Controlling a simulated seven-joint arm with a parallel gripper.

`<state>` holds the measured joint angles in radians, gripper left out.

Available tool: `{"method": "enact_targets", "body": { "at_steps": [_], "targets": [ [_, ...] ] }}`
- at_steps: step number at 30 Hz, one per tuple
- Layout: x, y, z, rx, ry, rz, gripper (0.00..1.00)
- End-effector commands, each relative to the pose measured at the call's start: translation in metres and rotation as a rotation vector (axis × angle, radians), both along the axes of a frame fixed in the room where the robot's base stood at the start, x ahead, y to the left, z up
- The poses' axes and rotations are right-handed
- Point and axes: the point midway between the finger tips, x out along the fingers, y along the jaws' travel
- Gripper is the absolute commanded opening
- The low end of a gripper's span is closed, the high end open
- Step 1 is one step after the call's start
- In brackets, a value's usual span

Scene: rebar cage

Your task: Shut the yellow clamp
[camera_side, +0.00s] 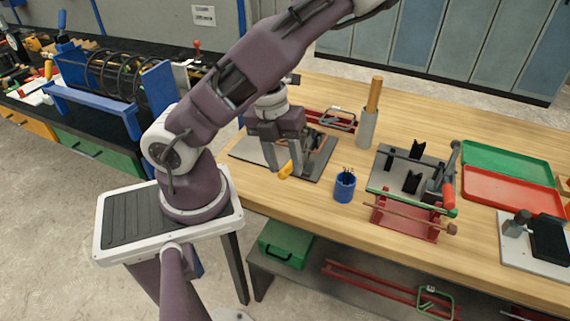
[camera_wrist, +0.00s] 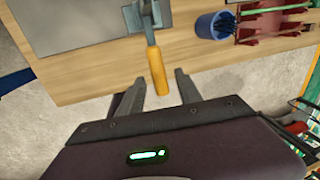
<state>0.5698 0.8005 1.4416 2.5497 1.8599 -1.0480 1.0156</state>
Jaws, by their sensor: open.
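The yellow clamp's handle (camera_side: 286,169) sticks out past the front edge of a flat plate on the wooden bench in the side view. In the wrist view the yellow handle (camera_wrist: 157,71) hangs from a grey metal lever (camera_wrist: 149,27) and points toward my gripper. My gripper (camera_side: 287,170) is at the handle in the side view. In the wrist view its two fingers (camera_wrist: 161,82) are spread apart, with the handle's end between them and not visibly touched by either. The clamp's body is mostly hidden behind my gripper in the side view.
A blue cup (camera_side: 345,187) stands right of the handle. A red vise-like fixture (camera_side: 408,219) and a grey plate with black V-blocks (camera_side: 381,181) are further right. A wooden-handled tool (camera_side: 367,128) stands upright behind. The bench's front edge is close to the handle.

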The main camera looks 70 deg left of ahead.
Motion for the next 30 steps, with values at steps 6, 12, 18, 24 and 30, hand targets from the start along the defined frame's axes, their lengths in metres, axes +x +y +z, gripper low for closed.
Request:
{"method": "enact_targets", "body": {
  "at_steps": [6, 12, 18, 24, 30],
  "targets": [
    [0.0013, -0.0008, -0.0101, 0.001, -0.001, 0.001, 0.41],
    [0.0015, -0.0007, -0.0097, 0.001, -0.002, 0.001, 0.28],
    [0.0017, -0.0007, -0.0095, 0.001, -0.002, 0.002, 0.0],
    [0.0018, -0.0006, -0.0094, 0.001, -0.003, 0.003, 0.0],
    [0.002, -0.0006, -0.0093, 0.001, -0.003, 0.003, 0.0]
  ]
}}
